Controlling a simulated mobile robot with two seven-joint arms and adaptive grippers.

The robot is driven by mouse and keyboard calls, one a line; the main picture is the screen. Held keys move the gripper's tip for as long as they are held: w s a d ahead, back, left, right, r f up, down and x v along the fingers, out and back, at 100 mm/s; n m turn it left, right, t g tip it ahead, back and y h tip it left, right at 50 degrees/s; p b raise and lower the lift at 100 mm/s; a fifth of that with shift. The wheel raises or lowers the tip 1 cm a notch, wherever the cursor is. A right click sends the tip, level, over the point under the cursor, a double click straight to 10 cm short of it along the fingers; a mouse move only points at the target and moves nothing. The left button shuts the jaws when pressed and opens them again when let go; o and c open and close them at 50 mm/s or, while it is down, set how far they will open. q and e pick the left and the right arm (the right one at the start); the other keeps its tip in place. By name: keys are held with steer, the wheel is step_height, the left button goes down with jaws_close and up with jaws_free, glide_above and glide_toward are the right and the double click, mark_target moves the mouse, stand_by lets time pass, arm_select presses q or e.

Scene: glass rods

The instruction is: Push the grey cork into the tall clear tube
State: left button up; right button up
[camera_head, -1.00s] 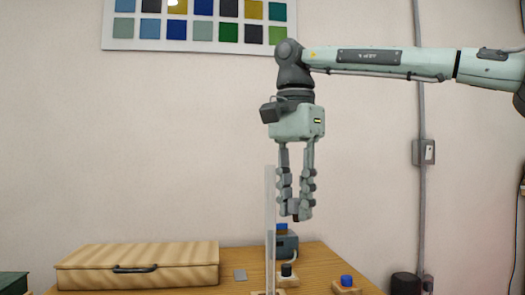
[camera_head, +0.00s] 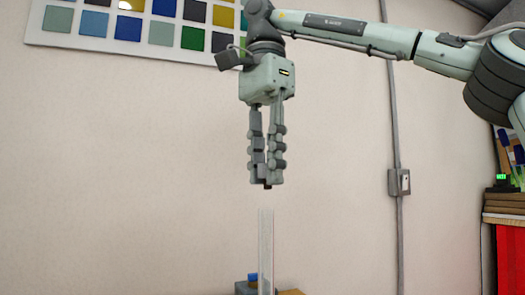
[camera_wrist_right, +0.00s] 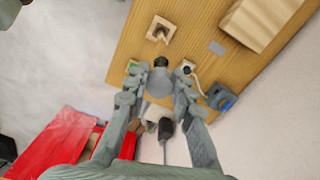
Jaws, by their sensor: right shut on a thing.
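The tall clear tube (camera_head: 266,245) stands upright in the head view, its lower end cut off by the bottom edge. My right gripper (camera_head: 266,182) points straight down just above the tube's open top and looks roughly in line with it. A gap shows between them. The gripper is shut on the grey cork (camera_head: 267,187), of which only a small dark end shows below the fingertips. In the right wrist view the dark cork (camera_wrist_right: 160,62) shows between the fingertips of my right gripper (camera_wrist_right: 160,72).
A red thing (camera_wrist_right: 62,145) lies beyond the table. The air around the gripper is clear.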

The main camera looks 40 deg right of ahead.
mark_target(266, 186)
steer(key=shift+w+f, duration=0.1)
steer(key=shift+f, duration=1.45)
arm_select(q)
steer(key=shift+w+r, duration=0.2)
steer(key=shift+w, duration=0.5)
steer(key=shift+s, duration=0.1)
steer(key=shift+s+f, duration=0.15)
steer(key=shift+s, duration=0.3)
arm_select(e)
steer(key=shift+a, duration=0.1)
